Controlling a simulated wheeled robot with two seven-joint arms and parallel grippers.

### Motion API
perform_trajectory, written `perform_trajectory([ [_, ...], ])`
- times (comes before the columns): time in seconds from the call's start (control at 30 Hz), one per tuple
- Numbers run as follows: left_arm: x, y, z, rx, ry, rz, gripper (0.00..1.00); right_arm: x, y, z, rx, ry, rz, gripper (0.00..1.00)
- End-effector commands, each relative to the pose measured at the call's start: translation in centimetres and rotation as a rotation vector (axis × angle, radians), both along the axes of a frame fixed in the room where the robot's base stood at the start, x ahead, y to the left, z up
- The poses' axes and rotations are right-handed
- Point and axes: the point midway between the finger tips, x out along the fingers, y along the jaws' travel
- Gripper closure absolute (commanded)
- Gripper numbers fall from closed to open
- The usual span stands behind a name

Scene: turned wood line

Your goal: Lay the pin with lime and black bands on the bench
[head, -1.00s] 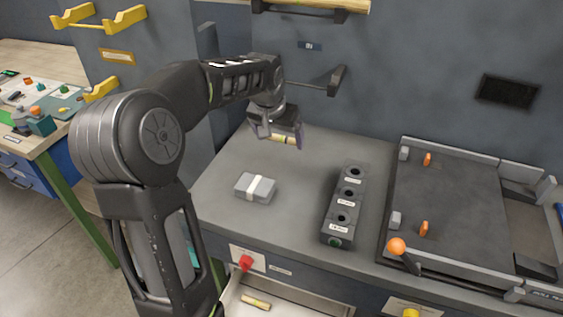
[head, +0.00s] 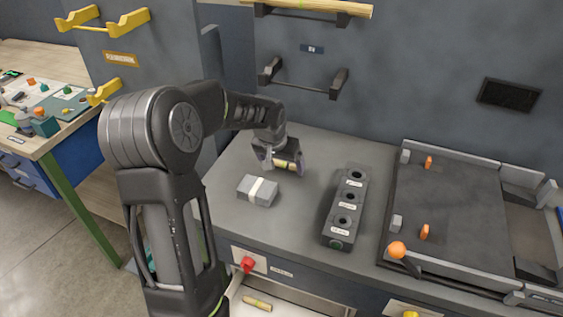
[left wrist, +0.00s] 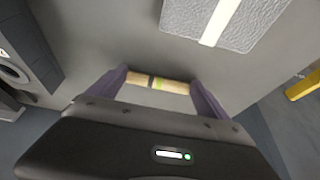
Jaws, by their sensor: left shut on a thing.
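The wooden pin (left wrist: 171,86) shows a black band and a lime band in the left wrist view. My left gripper (left wrist: 158,84) is shut on it, with one finger at each end. In the head view the pin (head: 285,165) lies roughly level between the fingers of my left gripper (head: 282,163), low over the back left part of the grey bench (head: 222,180). I cannot tell whether the pin touches the bench top. My right gripper is not in view.
A grey block with a white band (head: 257,191) sits just in front of the gripper. A dark block with several holes (head: 345,205) stands to the right, and a walled tray (head: 450,205) lies beyond it. Another wooden pin (head: 257,303) lies in the open drawer below.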

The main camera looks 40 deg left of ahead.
Motion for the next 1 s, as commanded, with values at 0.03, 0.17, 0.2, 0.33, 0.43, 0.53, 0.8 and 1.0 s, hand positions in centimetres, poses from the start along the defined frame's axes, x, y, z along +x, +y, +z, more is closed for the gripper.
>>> perform_trajectory([
  [0.03, 0.0, 0.0, 0.0, 0.0, -0.001, 0.0, 0.48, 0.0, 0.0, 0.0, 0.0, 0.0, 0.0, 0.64],
  [0.17, 0.0, 0.0, 0.0, 0.0, -0.001, 0.0, 0.48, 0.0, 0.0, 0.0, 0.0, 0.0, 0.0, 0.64],
  [0.2, 0.0, 0.0, 0.0, 0.0, -0.001, 0.0, 0.48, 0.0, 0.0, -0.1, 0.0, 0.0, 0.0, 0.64],
  [0.33, 0.0, 0.0, -0.2, 0.0, -0.001, 0.0, 0.08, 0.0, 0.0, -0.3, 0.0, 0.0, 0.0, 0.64],
  [0.43, 0.0, 0.0, -0.2, 0.0, -0.001, 0.0, 0.0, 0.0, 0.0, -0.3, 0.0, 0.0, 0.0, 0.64],
  [0.53, 0.0, 0.0, -0.2, 0.001, -0.001, -0.001, 0.0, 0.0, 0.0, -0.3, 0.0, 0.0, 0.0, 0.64],
  [0.8, 0.0, 0.0, 0.3, 0.001, -0.002, 0.0, 0.0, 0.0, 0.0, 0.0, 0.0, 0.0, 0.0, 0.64],
  [1.0, -1.0, -0.3, 2.8, 0.002, -0.006, -0.001, 0.0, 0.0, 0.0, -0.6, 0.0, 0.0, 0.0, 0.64],
])
